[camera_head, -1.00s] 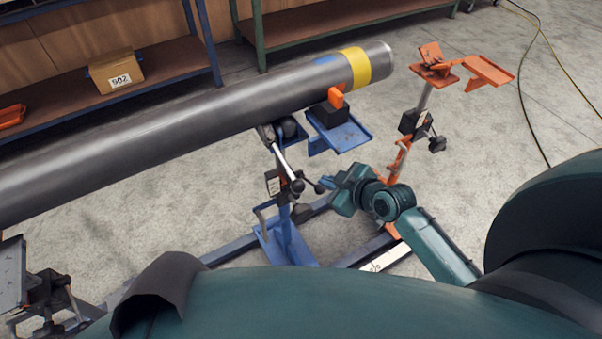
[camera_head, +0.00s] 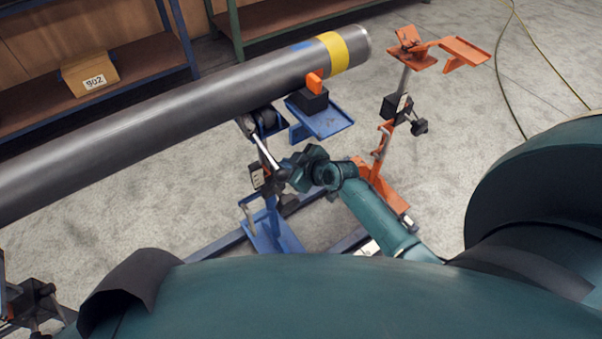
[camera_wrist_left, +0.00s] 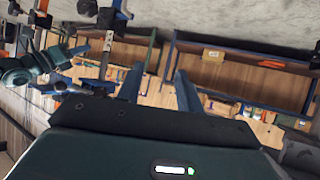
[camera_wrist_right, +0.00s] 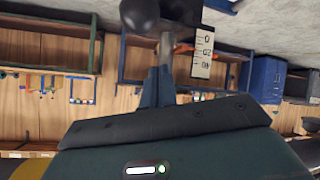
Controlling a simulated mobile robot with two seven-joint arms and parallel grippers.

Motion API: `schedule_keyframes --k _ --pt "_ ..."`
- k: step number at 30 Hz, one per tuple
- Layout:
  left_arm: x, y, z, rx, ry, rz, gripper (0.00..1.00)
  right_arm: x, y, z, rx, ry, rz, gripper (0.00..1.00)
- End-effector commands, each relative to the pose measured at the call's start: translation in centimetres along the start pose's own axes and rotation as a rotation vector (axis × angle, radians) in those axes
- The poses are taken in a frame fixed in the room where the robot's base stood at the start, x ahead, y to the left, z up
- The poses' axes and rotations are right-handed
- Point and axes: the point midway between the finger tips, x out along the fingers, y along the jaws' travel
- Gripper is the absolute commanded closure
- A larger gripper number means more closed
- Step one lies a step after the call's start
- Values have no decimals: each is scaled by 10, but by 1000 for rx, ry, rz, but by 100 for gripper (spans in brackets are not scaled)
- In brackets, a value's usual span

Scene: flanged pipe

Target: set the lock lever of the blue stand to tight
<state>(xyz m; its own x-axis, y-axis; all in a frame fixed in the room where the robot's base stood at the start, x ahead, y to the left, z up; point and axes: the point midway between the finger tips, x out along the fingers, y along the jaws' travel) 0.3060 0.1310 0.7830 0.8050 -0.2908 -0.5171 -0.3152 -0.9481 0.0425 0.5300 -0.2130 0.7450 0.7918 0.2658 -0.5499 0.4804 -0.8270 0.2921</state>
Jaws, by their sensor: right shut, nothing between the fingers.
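The blue stand (camera_head: 270,232) is under the long grey pipe (camera_head: 180,100) in the head view. A silvery lever bar (camera_head: 264,150) slopes down from its head; its lower end is hidden behind my right gripper (camera_head: 288,170). That gripper is shut and empty, right at the stand's post; I cannot tell whether it touches the lever. In the right wrist view a dark round knob (camera_wrist_right: 140,13) and a pale bar (camera_wrist_right: 166,45) are just beyond the shut fingers. A white scale plate (camera_wrist_right: 203,52) is beside them. My left gripper (camera_wrist_left: 157,82) is open and empty, seen only in the left wrist view.
An orange stand (camera_head: 385,150) is to the right of the blue one. A blue tray (camera_head: 328,122) with a black and orange block (camera_head: 314,88) is beside the pipe. Shelves (camera_head: 130,75) line the back.

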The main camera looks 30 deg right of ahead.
Motion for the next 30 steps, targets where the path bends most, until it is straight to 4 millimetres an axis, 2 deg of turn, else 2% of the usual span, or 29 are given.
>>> schedule_keyframes --k 3,9,23,30 --pt "0 2 -2 4 5 5 64 -6 -1 20 1 -4 -1 100" --pt "0 1 -3 6 7 6 64 -12 0 36 0 -1 1 100" --pt "1 0 -2 5 9 2 64 -13 0 39 -1 1 1 100" --pt "10 0 7 -20 27 9 64 -1 2 42 -6 30 14 100"
